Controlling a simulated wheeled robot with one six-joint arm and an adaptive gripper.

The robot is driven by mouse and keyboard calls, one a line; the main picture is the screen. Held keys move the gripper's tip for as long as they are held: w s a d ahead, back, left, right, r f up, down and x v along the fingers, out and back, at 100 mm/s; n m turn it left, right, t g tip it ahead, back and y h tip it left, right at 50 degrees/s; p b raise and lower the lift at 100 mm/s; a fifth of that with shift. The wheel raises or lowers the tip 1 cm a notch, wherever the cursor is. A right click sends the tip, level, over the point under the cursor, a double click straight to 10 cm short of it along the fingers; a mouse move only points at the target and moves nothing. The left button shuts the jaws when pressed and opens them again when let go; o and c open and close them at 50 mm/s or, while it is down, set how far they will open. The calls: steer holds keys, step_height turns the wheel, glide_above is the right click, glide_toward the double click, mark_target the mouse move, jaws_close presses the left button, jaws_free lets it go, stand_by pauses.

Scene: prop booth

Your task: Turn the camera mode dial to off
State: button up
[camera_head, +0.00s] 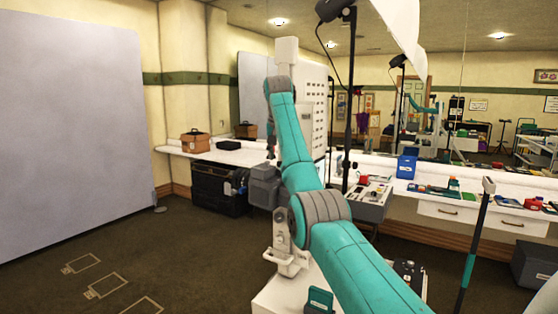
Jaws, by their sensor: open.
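My teal arm rises from the lower right to an elbow near the top centre, then drops behind itself. A small dark shape at its far end, which looks like my gripper (270,146), hangs over the white counter's left part. It is partly hidden by the arm and its fingers are hard to make out, but it is open. I see nothing held in it. I cannot pick out the camera or its mode dial; they may be hidden behind the arm or too small to tell.
A white counter (228,157) runs along the mirrored wall, bearing a brown bag (195,141), a blue box (406,167) and several small items. A grey control box (369,197) stands right of my arm. A black case (218,187) sits below. The left floor (150,235) is open.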

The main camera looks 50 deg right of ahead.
steer(key=shift+x, duration=1.15)
jaws_close()
steer(key=shift+s+n+t, duration=0.1)
steer(key=shift+n+t, duration=0.2)
steer(key=shift+n, duration=0.7)
steer(key=shift+n+t+y, duration=0.4)
steer(key=shift+n+y, duration=0.1)
steer(key=shift+n, duration=0.9)
